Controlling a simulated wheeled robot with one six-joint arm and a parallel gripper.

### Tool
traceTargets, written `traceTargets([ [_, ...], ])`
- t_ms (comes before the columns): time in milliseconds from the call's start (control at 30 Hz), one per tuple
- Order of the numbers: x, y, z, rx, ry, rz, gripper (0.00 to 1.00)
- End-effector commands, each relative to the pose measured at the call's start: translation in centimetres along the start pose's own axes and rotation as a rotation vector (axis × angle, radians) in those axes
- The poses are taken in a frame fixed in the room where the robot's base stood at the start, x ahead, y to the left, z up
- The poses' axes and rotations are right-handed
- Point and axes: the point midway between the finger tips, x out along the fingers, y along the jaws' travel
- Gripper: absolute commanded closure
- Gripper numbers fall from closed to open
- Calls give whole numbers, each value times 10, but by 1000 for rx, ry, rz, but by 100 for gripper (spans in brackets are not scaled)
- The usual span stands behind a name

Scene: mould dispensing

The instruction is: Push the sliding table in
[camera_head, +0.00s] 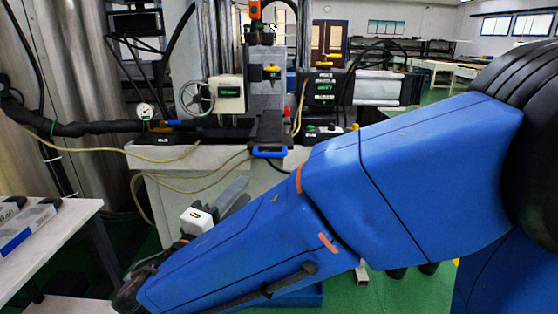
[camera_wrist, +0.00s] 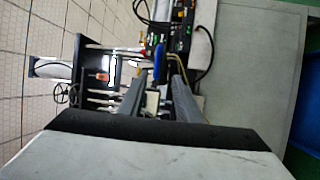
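The sliding table (camera_head: 268,132) shows in the head view as a dark narrow plate sticking out toward me from the machine. A blue handle (camera_head: 269,153) is on its front end. The blue handle also shows in the wrist view (camera_wrist: 159,60), beyond the fingertips and roughly between them. My gripper (camera_head: 236,188) is below and left of the handle in the head view, its grey fingers pointing up toward the machine. In the wrist view my gripper (camera_wrist: 157,82) has its two fingers spread apart, with nothing visibly held. Contact with the handle is not visible.
The machine stands on a pale bench (camera_head: 170,160) with a gauge (camera_head: 146,111), a handwheel (camera_head: 194,98) and a black control box (camera_head: 322,88). Yellowish hoses hang down the bench front. A white table (camera_head: 50,245) stands at left. Green floor lies between.

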Motion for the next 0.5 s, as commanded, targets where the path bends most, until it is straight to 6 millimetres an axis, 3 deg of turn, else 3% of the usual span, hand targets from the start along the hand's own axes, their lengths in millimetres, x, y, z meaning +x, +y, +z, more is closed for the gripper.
traceTargets([
  [167, -4, 3, -8, 10, 21, 20, 69],
  [500, 39, 3, -8, 9, 16, 17, 69],
])
